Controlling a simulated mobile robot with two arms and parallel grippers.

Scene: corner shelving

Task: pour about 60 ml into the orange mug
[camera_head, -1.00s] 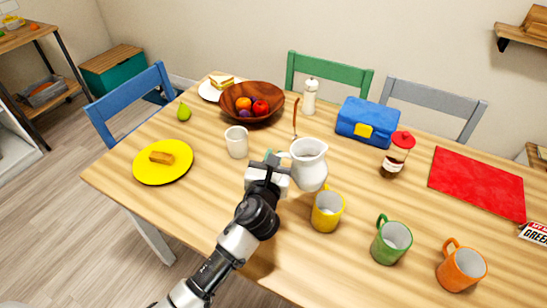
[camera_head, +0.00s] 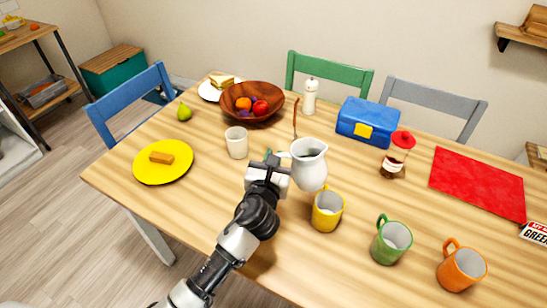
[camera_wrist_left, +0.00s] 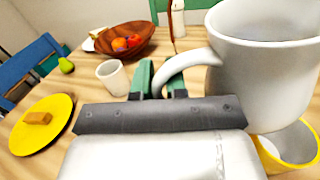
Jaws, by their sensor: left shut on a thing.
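A white pitcher (camera_head: 308,166) stands upright in my left gripper (camera_head: 277,160), which is shut on its handle. In the left wrist view the pitcher (camera_wrist_left: 265,65) fills the upper right, with its handle between the fingers (camera_wrist_left: 163,80). What is inside it cannot be seen. The orange mug (camera_head: 462,268) stands upright on the table at the lower right, well to the right of the pitcher. Its open top faces up and its handle points up and left. My right gripper is not in view.
A yellow mug (camera_head: 327,209) stands just in front of the pitcher and a green mug (camera_head: 391,241) between it and the orange mug. A white cup (camera_head: 237,142) is left of my gripper. A jar (camera_head: 396,157), blue lunchbox (camera_head: 367,122) and red mat (camera_head: 478,182) lie behind.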

